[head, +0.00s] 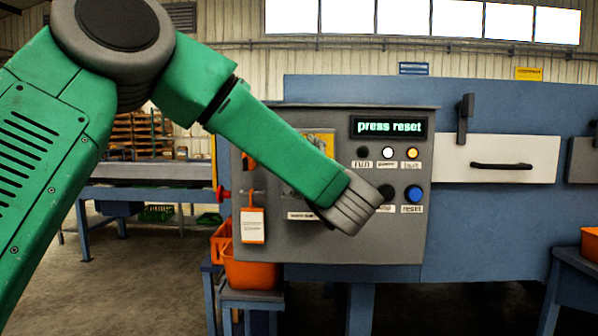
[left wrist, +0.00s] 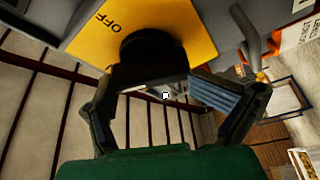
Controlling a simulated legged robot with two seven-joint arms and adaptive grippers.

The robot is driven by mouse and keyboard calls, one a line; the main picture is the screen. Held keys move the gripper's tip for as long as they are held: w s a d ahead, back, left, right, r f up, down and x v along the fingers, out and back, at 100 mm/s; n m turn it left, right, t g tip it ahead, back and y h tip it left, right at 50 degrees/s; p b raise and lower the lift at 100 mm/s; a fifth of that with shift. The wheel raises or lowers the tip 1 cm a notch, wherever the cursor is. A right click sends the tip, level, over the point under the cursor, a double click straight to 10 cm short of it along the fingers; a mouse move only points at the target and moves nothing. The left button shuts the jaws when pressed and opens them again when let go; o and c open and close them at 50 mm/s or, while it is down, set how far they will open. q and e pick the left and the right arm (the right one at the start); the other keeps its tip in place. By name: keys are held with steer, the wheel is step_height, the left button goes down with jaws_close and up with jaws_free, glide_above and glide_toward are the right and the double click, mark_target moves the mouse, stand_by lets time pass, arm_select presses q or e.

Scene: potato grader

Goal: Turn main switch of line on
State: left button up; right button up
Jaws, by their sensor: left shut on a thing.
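The main switch is a black knob (left wrist: 152,52) on a yellow plate (left wrist: 88,40) marked OFF in the left wrist view. My left gripper (left wrist: 152,78) is shut on the knob, a finger on each side. In the head view, my green left arm crosses in front of the grey control panel (head: 340,258) and hides the knob and my gripper. Only part of the yellow plate (head: 323,142) shows there. The knob's exact angle is hard to tell. My right gripper is not in view.
The panel display (head: 389,127) reads "press reset". A white button (head: 387,152), a yellow button (head: 412,153) and a blue reset button (head: 413,194) are right of my arm. A tag (head: 252,225) hangs at the panel's left, above an orange bin (head: 250,274).

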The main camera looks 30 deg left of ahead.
arm_select(q)
steer(key=n+b, duration=0.1)
steer(key=n, duration=0.1)
steer(key=r+n+g+h+b, duration=0.1)
steer(key=n, duration=0.2)
steer(key=shift+w+d+r+b, duration=0.1)
steer(key=shift+w+d+b, duration=0.1)
steer(key=shift+b, duration=0.1)
steer(key=shift+a, duration=0.1)
stand_by(0.4)
steer(key=o, duration=0.8)
steer(key=shift+g, duration=0.4)
steer(key=v, duration=0.4)
steer(key=f+v, duration=0.1)
steer(key=v, duration=0.7)
steer(key=shift+s+a+f, duration=0.1)
steer(key=shift+a+f, duration=0.05)
steer(key=shift+f, duration=0.15)
steer(key=shift+a, duration=0.1)
steer(key=shift+d, duration=0.25)
